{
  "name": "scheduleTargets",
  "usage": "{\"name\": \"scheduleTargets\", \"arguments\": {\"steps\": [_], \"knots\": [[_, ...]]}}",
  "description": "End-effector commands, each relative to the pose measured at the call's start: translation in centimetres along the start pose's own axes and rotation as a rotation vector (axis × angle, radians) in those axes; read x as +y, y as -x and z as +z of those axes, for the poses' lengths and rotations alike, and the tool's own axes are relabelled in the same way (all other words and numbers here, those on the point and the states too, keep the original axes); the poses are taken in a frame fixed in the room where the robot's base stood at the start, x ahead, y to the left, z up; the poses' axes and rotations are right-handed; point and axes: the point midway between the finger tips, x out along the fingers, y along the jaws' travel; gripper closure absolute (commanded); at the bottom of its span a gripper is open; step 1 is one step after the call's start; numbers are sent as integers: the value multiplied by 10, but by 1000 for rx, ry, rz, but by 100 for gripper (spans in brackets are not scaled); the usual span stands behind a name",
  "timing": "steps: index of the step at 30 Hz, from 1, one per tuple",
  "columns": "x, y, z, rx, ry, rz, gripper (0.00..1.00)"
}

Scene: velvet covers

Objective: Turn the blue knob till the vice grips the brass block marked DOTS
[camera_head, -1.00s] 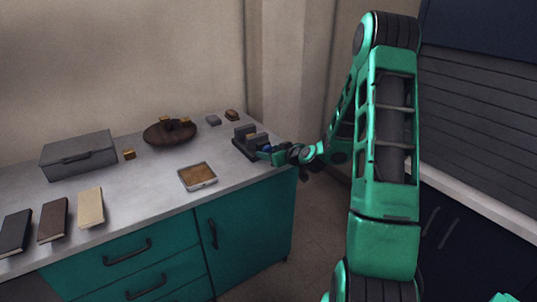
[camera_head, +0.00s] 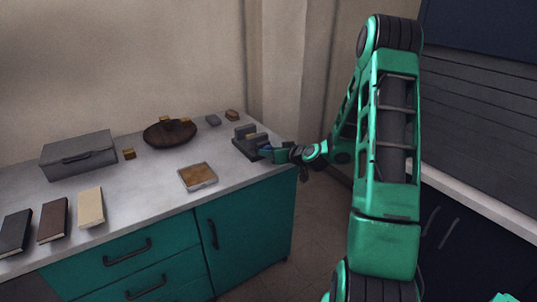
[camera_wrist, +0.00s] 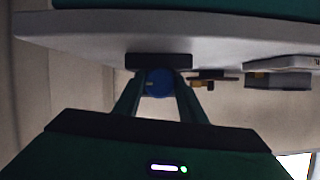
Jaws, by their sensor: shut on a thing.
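The dark vice (camera_head: 243,150) stands at the right end of the grey worktop, and its dark body also shows in the wrist view (camera_wrist: 158,61). A small tan block (camera_head: 262,138) is at its jaws; I cannot read any mark on it or tell whether the jaws press on it. The blue knob (camera_wrist: 157,84) faces my wrist camera, with a small pale mark on its left side. My gripper (camera_wrist: 158,90) is shut on the knob, one finger on each side. In the head view my gripper (camera_head: 270,152) reaches the vice from the right.
A dark round bowl (camera_head: 160,134) with brass-coloured pieces stands behind, left of the vice. A small brass block (camera_head: 129,154), a grey box (camera_head: 78,155), a shallow tray (camera_head: 211,181) and several books (camera_head: 91,208) lie further left. The worktop between tray and vice is clear.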

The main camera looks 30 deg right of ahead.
Motion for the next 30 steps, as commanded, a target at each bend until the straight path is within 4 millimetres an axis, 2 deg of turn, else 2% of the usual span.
{"name": "scheduleTargets", "arguments": {"steps": [30], "knots": [[7, -1, 4, 1, -868, -356, 85]]}}
